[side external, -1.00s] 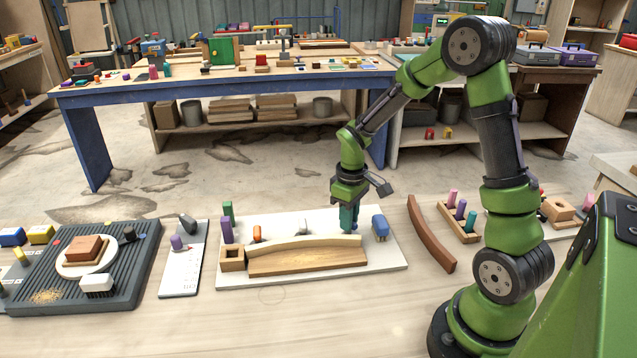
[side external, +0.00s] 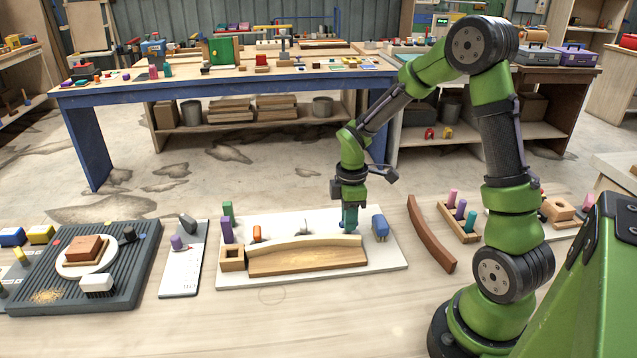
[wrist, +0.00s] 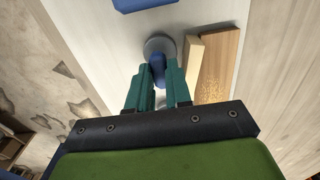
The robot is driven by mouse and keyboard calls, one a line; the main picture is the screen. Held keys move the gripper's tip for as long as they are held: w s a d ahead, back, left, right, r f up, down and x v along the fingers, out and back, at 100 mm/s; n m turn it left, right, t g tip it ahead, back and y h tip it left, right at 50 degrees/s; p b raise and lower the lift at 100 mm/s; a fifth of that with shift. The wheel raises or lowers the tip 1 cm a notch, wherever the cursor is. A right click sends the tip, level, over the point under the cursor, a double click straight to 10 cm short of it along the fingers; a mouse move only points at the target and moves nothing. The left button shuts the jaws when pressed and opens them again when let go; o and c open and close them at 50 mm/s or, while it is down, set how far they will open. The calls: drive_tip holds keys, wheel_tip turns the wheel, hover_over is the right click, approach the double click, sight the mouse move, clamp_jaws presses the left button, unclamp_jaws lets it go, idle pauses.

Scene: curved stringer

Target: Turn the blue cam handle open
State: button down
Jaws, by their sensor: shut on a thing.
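The blue cam handle (wrist: 158,68) sits on a round grey base (wrist: 160,46) on the white board. In the wrist view it lies between the two teal fingers of my gripper (wrist: 162,82), which is shut on it. In the side view my gripper (side external: 350,222) points down at the board's right half, just behind the right end of the curved wooden strip (side external: 305,245). There the fingers mostly hide the handle.
The pale strip lies along a wooden block (side external: 308,262) close in front of my fingers. A blue block (side external: 380,227) stands just right of them. An orange piece (side external: 257,233) and purple and green pegs stand on the left of the white board (side external: 390,277).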

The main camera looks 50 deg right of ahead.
drive_tip(key=shift+r, duration=0.1)
idle(0.4)
drive_tip(key=c, duration=1.3)
unclamp_jaws()
wheel_tip(320, 180, up, 17)
drive_tip(key=shift+f, duration=0.1)
